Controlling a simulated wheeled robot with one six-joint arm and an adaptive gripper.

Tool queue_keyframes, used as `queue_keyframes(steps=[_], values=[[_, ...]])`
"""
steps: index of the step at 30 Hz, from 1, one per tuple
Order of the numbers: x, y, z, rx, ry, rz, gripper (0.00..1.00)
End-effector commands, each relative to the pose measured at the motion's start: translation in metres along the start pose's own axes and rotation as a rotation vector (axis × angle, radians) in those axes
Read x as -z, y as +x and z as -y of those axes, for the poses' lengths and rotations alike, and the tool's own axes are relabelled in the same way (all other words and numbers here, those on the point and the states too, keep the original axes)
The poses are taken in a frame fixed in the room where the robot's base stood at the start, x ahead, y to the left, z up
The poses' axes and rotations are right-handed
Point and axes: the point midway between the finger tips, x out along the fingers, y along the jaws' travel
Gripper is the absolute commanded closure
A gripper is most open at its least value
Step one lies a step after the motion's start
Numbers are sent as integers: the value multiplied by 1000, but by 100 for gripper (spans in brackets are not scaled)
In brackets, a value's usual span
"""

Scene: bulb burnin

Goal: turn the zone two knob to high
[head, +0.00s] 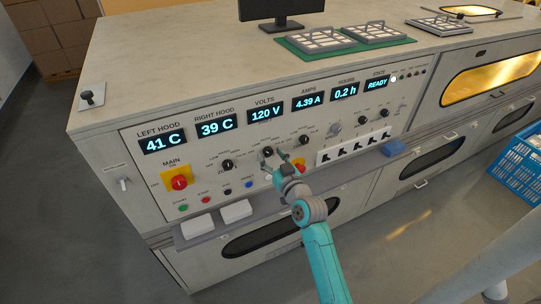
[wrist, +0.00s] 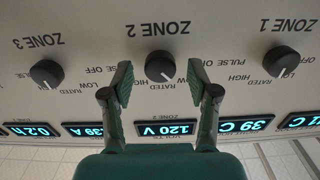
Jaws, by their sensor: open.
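The zone two knob (wrist: 160,66) is a round black knob with a pale pointer line, under upside-down ZONE 2 lettering in the wrist view. Its pointer slants to the lower right there, away from the HIGH side; its exact mark is hard to read. In the head view, the knob (head: 267,153) is on the panel, just beyond my fingertips. My gripper (head: 283,160) is open and empty. In the wrist view, its two fingers (wrist: 160,76) stand on either side of the knob, with a gap on each side. Whether the tips reach the knob's depth is unclear.
The zone one knob (wrist: 280,62) and zone three knob (wrist: 46,73) flank it. Lit displays (head: 265,114) run above the knobs. A red main switch (head: 179,183) is at left, and black switches (head: 356,148) are at right. A ledge (head: 270,205) juts out below.

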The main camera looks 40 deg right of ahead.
Motion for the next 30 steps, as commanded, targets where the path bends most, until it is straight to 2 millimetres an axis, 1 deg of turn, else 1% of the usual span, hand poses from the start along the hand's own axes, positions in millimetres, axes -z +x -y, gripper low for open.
queue_keyframes(steps=[3,12,13,14,15,17,18,19,20,30], values=[[0,6,0,1,0,-1,40],[0,8,0,0,-1,0,40],[0,8,0,0,-1,0,45],[0,8,0,0,-1,0,53],[0,8,0,0,-1,0,63],[0,8,0,0,-1,0,78],[0,8,0,0,-1,0,88],[0,8,0,0,-1,0,95],[0,8,0,0,-1,0,100],[0,8,0,0,38,0,100]])
